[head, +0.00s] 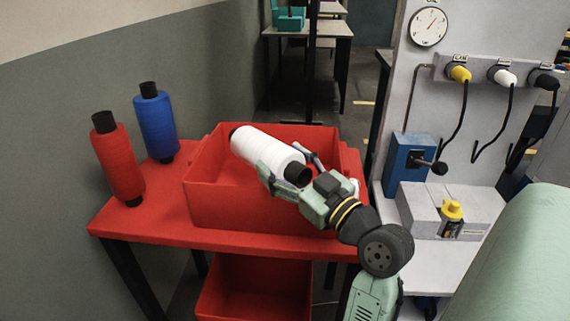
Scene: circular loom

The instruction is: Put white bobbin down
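The white bobbin (262,146) has black core ends and lies tilted, nearly horizontal, over the red crate (232,207). My gripper (286,168) reaches in from the right with its fingers around the near end of the bobbin. The gripper appears shut on it. The far end of the bobbin is by the crate's back left. I cannot tell from this one view how far the bobbin is above the crate floor. A red bobbin (118,163) and a blue bobbin (157,125) stand upright on the red table (150,222), left of the crate.
A second red crate (252,290) sits below the table. Bare table top shows in front of the standing bobbins.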

